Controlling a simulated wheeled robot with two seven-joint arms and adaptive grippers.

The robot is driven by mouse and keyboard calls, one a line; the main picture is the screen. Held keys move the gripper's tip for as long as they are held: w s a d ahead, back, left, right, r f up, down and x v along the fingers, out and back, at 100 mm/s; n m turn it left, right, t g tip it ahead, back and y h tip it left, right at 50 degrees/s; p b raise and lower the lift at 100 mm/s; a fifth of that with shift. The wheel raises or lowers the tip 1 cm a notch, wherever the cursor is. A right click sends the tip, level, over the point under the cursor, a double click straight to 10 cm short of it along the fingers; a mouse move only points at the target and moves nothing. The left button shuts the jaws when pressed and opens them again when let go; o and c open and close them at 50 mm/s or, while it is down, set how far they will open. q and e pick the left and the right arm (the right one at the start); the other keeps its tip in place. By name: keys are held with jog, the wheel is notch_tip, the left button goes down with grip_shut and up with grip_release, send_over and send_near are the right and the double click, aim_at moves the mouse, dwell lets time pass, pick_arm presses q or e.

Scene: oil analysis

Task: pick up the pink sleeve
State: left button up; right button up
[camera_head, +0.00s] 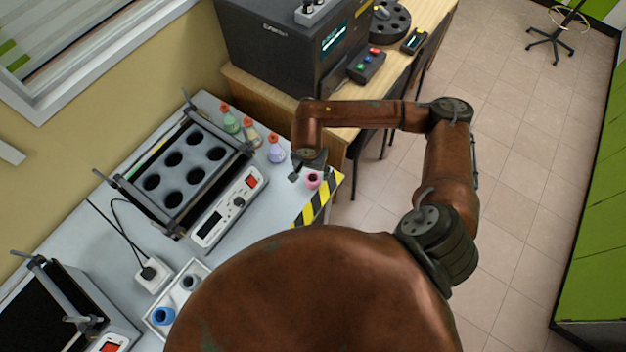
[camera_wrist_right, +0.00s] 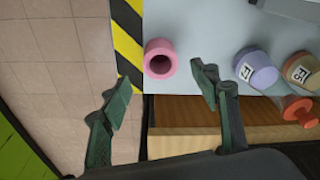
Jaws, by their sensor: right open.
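The pink sleeve (camera_head: 313,181) is a short hollow ring standing on the grey table near its right edge, beside the yellow and black stripe. In the right wrist view the pink sleeve (camera_wrist_right: 160,58) shows its dark hole and sits beyond and between the spread fingertips. My right gripper (camera_head: 303,174) hangs just above and to the left of the sleeve in the head view. In the wrist view my right gripper (camera_wrist_right: 160,88) is open and empty, its fingers apart from the sleeve. My left gripper is not in view.
Several capped bottles, including a purple one (camera_head: 277,152), stand close to the sleeve. A block heater (camera_head: 215,215) with several wells is to the left. A white tray (camera_head: 204,268) holds a blue sleeve (camera_head: 163,316) and a grey one. A wooden bench (camera_head: 262,91) stands behind.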

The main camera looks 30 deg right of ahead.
send_over(313, 181)
jog(key=f, duration=0.5)
jog(key=shift+s+a+f, duration=0.3)
jog(key=shift+s+f, duration=0.05)
jog(key=shift+f, duration=0.05)
jog(key=shift+c, duration=0.2)
jog(key=shift+r, duration=0.1)
jog(key=c, duration=0.8)
